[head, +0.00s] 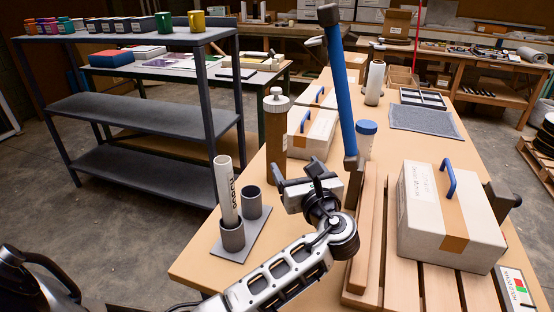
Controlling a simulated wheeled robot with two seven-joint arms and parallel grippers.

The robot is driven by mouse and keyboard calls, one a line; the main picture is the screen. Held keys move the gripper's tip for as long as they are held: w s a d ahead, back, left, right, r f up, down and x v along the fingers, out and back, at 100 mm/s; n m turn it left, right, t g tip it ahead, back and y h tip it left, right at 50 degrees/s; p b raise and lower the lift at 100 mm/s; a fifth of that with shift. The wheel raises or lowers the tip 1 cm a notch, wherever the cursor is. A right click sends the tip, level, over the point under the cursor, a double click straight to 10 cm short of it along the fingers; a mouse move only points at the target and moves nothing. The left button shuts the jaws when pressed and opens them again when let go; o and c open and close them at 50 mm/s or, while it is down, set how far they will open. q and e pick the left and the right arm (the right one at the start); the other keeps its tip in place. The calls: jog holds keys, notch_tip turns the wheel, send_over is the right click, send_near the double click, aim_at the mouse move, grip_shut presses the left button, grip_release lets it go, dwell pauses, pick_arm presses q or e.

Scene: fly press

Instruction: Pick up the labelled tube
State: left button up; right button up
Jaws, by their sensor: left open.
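The labelled tube (225,190) is white with dark lettering down its side. It stands upright in the left-hand grey cup (233,236) of a flat two-cup holder (238,248) near the table's left edge. The other cup (252,202), just behind and to the right, looks empty. My left gripper (298,172) is open to the right of the holder, apart from the tube, with nothing seen between its fingers. My right gripper is not in view.
A blue bar (342,90) rises behind my left gripper. A brown capped bottle (276,130) and a blue-lidded jar (366,138) stand farther back. A white box with a blue handle (447,215) sits on slats at right. A grey shelf (150,120) stands left.

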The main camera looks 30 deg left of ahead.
aim_at(279, 140)
pick_arm(q)
jog(key=x, duration=1)
jog(key=shift+w+p, duration=0.15)
jog(key=shift+p, duration=0.15)
jog(key=shift+f+x, duration=0.2)
jog(key=shift+x, duration=2.7)
grip_shut()
